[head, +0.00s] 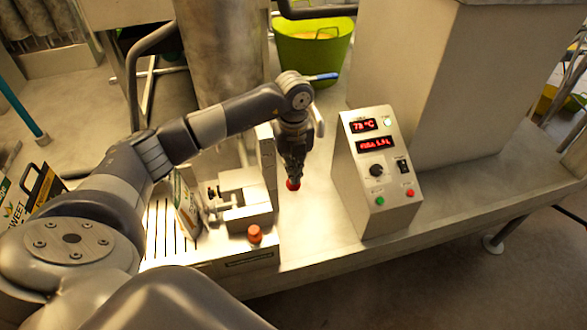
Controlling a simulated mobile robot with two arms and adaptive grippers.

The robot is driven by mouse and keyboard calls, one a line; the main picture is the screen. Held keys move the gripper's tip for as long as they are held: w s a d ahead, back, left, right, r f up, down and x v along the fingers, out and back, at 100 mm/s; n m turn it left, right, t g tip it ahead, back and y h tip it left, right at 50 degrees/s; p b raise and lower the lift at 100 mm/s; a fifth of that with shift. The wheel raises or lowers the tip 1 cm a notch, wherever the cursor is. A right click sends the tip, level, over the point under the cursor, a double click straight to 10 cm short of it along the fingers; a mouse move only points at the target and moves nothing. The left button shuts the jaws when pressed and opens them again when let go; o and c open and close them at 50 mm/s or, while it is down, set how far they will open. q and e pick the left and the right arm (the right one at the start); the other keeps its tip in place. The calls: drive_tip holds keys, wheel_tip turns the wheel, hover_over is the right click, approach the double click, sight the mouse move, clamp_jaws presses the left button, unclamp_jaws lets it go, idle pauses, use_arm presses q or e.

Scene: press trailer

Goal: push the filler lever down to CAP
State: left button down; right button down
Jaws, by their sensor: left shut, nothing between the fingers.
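My left gripper (294,165) points down above the metal bench, its fingers shut with nothing seen between them. A red knob (293,185) shows right at its fingertips; it looks like the filler lever's end, and I cannot tell whether they touch. The lever's shaft and any CAP mark are hidden or too small to read. The filler block (243,196) stands just left of the gripper, with an orange-red button (255,234) at its front. A printed pouch or carton (186,205) stands at the block's left side. My right gripper is out of view.
A control box (350,185) with red displays stands close on the right. A steel tank (215,55) and a green bucket (315,50) are behind. A slotted tray (160,240) lies left of the filler. Bare bench lies between filler and control box.

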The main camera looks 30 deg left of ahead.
use_arm(q)
drive_tip(key=shift+f+b, duration=0.85)
drive_tip(key=shift+f, duration=0.55)
drive_tip(key=shift+w+a+f+b, duration=0.1)
drive_tip(key=shift+a+f+b, duration=0.05)
drive_tip(key=shift+f+b, duration=0.55)
drive_tip(key=shift+w+a+f+b, duration=0.15)
drive_tip(key=shift+f+b, duration=0.4)
drive_tip(key=shift+f, duration=0.2)
drive_tip(key=shift+w+a+f+b, duration=0.1)
drive_tip(key=shift+a+f+b, duration=0.05)
drive_tip(key=shift+f+b, duration=0.55)
wheel_tip(320, 180, up, 10)
drive_tip(key=p, duration=0.7)
